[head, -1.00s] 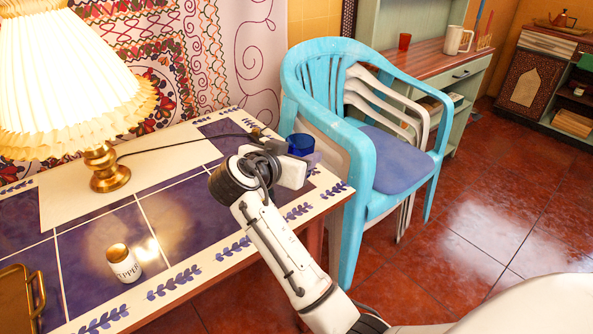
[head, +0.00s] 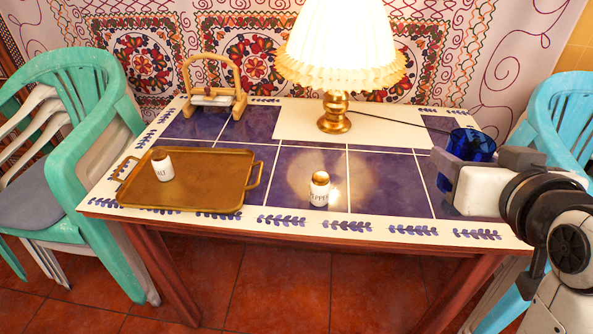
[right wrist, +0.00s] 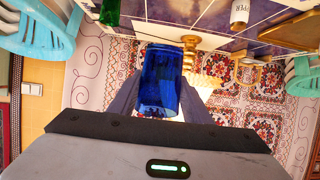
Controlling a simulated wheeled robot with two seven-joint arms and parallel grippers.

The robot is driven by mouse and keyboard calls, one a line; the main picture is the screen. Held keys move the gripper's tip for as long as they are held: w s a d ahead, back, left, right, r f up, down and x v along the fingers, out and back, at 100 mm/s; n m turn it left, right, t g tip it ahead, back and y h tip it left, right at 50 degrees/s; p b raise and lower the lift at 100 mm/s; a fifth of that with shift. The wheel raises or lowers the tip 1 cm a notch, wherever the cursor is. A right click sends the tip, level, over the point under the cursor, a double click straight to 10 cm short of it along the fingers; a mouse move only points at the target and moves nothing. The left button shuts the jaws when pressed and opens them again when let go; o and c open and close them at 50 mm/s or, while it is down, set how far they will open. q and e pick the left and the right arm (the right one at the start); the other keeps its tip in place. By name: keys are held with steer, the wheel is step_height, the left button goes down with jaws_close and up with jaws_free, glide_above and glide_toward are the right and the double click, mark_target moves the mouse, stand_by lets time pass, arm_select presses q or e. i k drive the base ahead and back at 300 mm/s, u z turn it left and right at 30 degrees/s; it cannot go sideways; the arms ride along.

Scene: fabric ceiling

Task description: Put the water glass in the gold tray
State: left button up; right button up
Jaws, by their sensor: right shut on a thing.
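The water glass (head: 472,145) is clear dark blue and shows at the table's right end in the head view. My right gripper (head: 447,168) is shut on it from the near side. In the right wrist view the glass (right wrist: 157,82) stands between the two fingers of the gripper (right wrist: 158,100). I cannot tell how far it is above the table. The gold tray (head: 218,172) lies on the table's left part, with a salt shaker (head: 161,165) on its left side. The tray's right half is bare. My left gripper is not in view.
A pepper shaker (head: 319,190) stands mid-table, between tray and glass. A lit lamp (head: 335,115) with a wide shade stands behind it, its cord running right. A wooden holder (head: 214,98) is behind the tray. Chairs stand at left (head: 75,150) and right (head: 565,110).

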mark_target(220, 191)
steer(key=u, duration=0.45)
steer(key=k, duration=1.05)
steer(key=u, duration=1.2)
steer(key=i, duration=1.45)
steer(key=z, duration=0.65)
